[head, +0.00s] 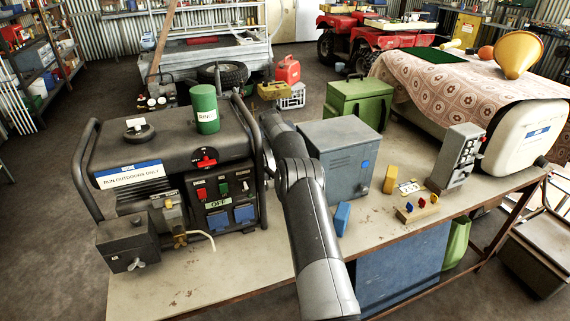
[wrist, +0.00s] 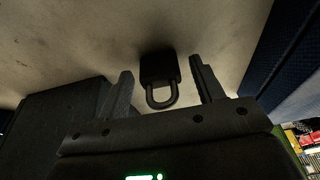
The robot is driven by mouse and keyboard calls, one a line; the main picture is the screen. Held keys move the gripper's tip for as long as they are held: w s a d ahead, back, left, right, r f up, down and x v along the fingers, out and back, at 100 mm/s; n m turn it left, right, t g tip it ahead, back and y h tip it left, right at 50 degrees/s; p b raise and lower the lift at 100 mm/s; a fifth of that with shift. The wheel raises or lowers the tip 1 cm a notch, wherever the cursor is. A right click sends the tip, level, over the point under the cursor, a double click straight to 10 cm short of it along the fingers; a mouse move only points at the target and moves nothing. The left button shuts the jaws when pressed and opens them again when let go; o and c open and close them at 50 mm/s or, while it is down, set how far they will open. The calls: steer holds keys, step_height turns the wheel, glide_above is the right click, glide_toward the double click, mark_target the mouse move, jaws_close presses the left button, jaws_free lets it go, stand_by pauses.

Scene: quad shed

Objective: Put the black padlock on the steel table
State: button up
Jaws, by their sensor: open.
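The black padlock (wrist: 158,68) shows in the wrist view against a pale, worn surface, its shackle toward my gripper. My gripper (wrist: 160,65) is open, with one finger on each side of the padlock; I see gaps between it and both fingers. I cannot tell how far the fingertips reach over it. In the head view my gripper and the padlock are hidden behind the generator and my own arm. A long pale-topped table (head: 385,225) with rusty marks stands in front of me; I cannot tell for sure that it is the steel table.
On the table stand a black generator (head: 170,155) with a green can (head: 204,108) on top, a grey metal box (head: 345,150), a green box (head: 359,101) and a white tank (head: 520,140) under a patterned cloth. A dark block (wrist: 50,130) is close left in the wrist view.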

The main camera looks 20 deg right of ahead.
steer(key=shift+r, duration=0.1)
step_height(320, 180, up, 10)
steer(key=shift+a, duration=0.4)
stand_by(0.4)
